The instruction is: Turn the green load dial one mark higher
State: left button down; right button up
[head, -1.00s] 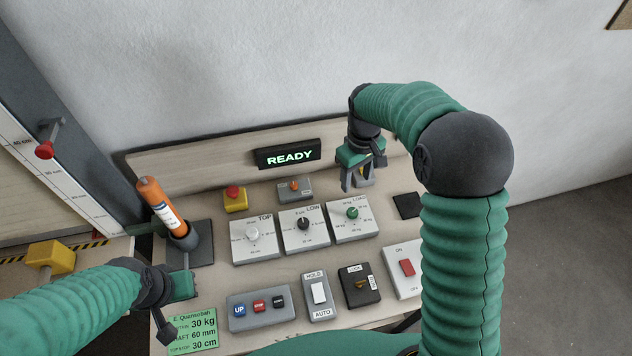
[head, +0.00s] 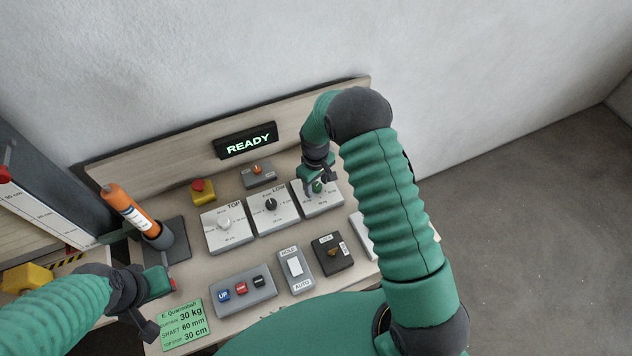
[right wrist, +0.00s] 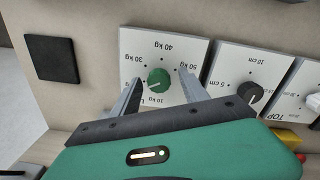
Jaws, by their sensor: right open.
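The green load dial (right wrist: 158,79) sits on a white plate (right wrist: 172,55) marked in kg, seen upside down in the right wrist view. A light line on the dial seems to point to the lower left, towards a part of the scale behind a finger. My right gripper (right wrist: 160,91) is open, its two fingers on either side of the dial; I cannot tell whether they touch it. In the head view, the right gripper (head: 317,181) is over the load plate (head: 319,207) and partly hides the dial. My left gripper (head: 161,284) is at the lower left, away from the dial.
The black LOW dial (head: 271,203) and the white TOP dial (head: 224,222) are close to the left of the load plate. A red-topped yellow button (head: 203,192), an orange-handled tool (head: 130,209), a READY display (head: 247,141) and a green note card (head: 183,323) are also on the desk.

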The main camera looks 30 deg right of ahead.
jog(key=shift+d+f, duration=0.1)
jog(key=shift+d, duration=0.05)
jog(key=shift+w, duration=0.1)
jog(key=shift+c, duration=0.9)
jog(key=shift+w+f, duration=0.1)
jog(key=c, duration=0.9)
grip_shut()
